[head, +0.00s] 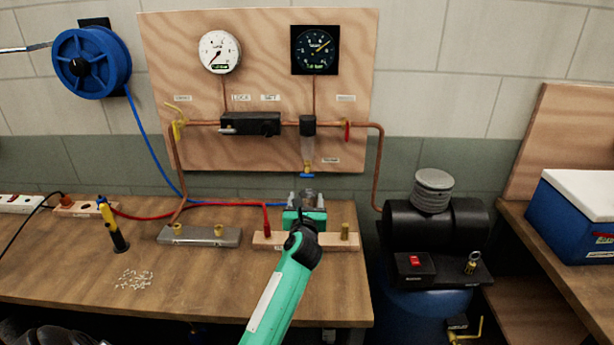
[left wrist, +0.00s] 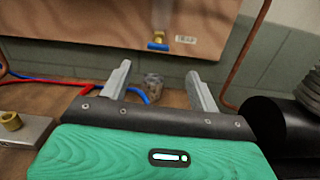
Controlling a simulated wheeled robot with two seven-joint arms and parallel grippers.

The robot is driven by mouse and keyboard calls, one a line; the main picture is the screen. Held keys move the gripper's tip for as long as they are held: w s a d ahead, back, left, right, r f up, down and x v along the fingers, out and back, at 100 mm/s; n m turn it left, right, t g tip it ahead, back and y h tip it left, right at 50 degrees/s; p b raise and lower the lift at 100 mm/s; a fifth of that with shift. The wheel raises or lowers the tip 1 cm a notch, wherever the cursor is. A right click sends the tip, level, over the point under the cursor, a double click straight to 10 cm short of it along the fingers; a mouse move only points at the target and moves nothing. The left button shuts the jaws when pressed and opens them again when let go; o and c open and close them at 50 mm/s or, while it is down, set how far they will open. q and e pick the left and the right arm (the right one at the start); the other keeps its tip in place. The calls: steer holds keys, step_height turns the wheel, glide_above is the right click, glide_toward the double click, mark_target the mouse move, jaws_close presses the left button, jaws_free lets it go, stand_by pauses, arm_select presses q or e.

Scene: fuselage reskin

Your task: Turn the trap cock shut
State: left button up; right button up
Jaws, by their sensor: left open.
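The trap cock (head: 307,175) hangs under the clear trap bowl (head: 307,149) at the lower edge of the wooden wall panel. It has a brass body and a small blue handle, which looks crosswise to the vertical outlet. The cock also shows in the left wrist view (left wrist: 158,46), ahead of the fingers and between them. My left gripper (head: 306,198) is open and empty, a little below the cock in the head view and apart from it. Its two grey fingers also show in the left wrist view (left wrist: 158,70). My right gripper is not in view.
Copper pipes, two gauges, a yellow valve handle (head: 178,130) and a red valve handle (head: 347,131) are on the panel (head: 270,80). A wooden fitting block (head: 345,242) and a metal block (head: 200,237) sit on the bench (head: 60,270). A compressor (head: 435,225) stands right.

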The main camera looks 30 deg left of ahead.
mark_target(307, 177)
arm_select(q)
steer(key=x, duration=1.4)
steer(key=shift+a+f+p, duration=0.15)
steer(key=shift+f+p, duration=0.1)
steer(key=shift+p, duration=0.05)
steer(key=c, duration=1)
